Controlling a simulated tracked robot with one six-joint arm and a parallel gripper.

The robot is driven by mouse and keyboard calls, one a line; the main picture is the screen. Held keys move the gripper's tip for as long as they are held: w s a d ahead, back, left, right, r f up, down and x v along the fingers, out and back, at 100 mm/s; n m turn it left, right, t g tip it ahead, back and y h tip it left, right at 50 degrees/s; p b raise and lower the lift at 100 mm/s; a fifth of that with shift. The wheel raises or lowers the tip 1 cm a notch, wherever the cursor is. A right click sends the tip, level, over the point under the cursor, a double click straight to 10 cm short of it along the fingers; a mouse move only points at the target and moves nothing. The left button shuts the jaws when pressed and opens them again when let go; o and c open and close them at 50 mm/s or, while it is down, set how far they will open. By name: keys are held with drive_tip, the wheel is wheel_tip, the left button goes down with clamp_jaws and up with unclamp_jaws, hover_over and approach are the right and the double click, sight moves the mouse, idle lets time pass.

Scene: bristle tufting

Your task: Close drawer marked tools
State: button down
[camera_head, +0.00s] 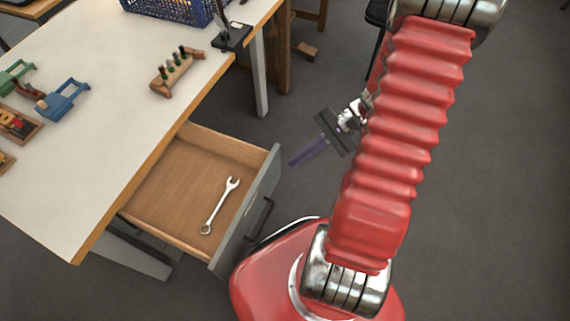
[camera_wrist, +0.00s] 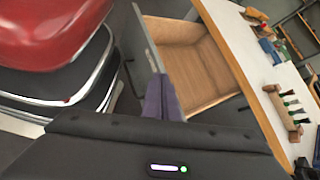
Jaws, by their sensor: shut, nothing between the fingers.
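The drawer (camera_head: 162,178) under the white-topped table stands pulled open, with a wrench (camera_head: 220,205) lying inside. Its grey front (camera_head: 262,200) carries a dark handle (camera_head: 259,218) on the outer face. No label reading tools can be made out. My gripper (camera_head: 300,158) is shut and empty, in the air to the right of the drawer front and apart from it in the head view. The wrist view shows my purple fingers (camera_wrist: 163,101) in front of the open drawer (camera_wrist: 192,60), overlapping its front panel (camera_wrist: 148,38); contact cannot be told there.
The table (camera_head: 90,130) holds a wooden block with pegs (camera_head: 175,72), a blue clamp-like piece (camera_head: 62,100), a blue crate (camera_head: 175,8) and a dark stand (camera_head: 231,38). A table leg (camera_head: 259,80) stands behind the drawer. Floor right of my arm is clear.

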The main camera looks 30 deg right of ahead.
drive_tip(key=s+d+f+m+t, duration=0.1)
drive_tip(key=d+f+m+t, duration=0.3)
drive_tip(key=f+m+t, duration=0.2)
drive_tip(key=s+d+f+m+t, duration=0.2)
drive_tip(key=d+f+m+t, duration=0.2)
drive_tip(key=f+m+t, duration=0.3)
drive_tip(key=shift+s+f+m, duration=0.3)
drive_tip(key=shift+f+m, duration=0.2)
drive_tip(key=shift+f, duration=0.75)
drive_tip(key=shift+w, duration=0.1)
approach(275, 162)
drive_tip(key=x, duration=0.4)
drive_tip(key=shift+w+a+r, duration=0.15)
drive_tip(key=shift+a+r, duration=0.05)
drive_tip(key=shift+a, duration=0.25)
drive_tip(key=shift+x, duration=0.9)
drive_tip(key=shift+d, duration=0.1)
drive_tip(key=shift+d, duration=0.15)
drive_tip(key=shift+w+a, duration=0.15)
drive_tip(key=shift+a, duration=0.05)
